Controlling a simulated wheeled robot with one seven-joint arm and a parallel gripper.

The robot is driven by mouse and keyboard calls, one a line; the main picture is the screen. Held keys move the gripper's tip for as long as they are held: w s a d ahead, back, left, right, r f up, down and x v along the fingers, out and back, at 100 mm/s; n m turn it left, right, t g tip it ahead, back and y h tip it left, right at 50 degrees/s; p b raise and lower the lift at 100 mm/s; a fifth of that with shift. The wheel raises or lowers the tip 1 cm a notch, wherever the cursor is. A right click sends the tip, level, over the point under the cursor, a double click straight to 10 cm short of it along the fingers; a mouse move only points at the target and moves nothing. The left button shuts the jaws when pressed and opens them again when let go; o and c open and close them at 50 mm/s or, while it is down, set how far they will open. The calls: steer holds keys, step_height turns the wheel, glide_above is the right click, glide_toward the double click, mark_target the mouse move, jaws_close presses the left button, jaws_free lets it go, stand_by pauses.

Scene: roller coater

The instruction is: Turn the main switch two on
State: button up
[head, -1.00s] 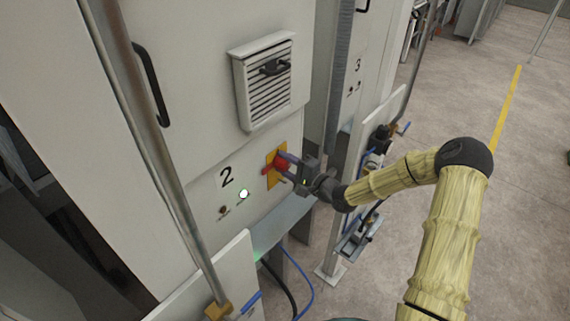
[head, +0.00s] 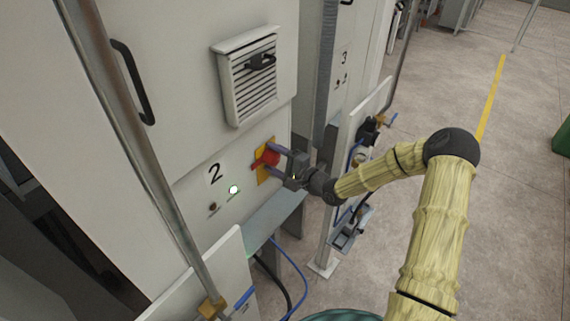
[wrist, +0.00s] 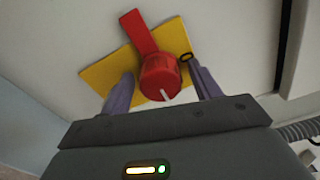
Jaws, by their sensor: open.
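The main switch two is a red rotary knob with a long red handle (head: 259,161) on a yellow plate (head: 262,176). It is on the light cabinet panel, right of the black number 2 (head: 215,173). In the wrist view, the red handle (wrist: 139,33) points up and slightly left, and the white mark on the round knob (wrist: 160,75) points down. My gripper (head: 274,160) is open at the switch. In the wrist view, its two grey fingers (wrist: 164,86) stand either side of the round knob, with gaps visible. Contact with the plate cannot be told.
A vent (head: 250,80) is above the switch. A metal pole (head: 130,150) stands left. A neighbouring panel marked 3 (head: 344,57) is behind. Open floor (head: 510,200) lies right.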

steer(key=b+v, duration=0.5)
steer(key=v, duration=1.2)
steer(key=shift+d, duration=0.2)
steer(key=shift+s+f, duration=0.1)
step_height(320, 180, down, 7)
steer(key=s+d+n+g+h, duration=0.35)
steer(key=n+h, duration=0.25)
steer(key=h, duration=0.4)
steer(key=s+r+n+g+h, duration=0.4)
steer(key=s+r, duration=0.3)
steer(key=s, duration=0.6)
steer(key=shift+d+g, duration=0.25)
steer(key=shift+g, duration=0.2)
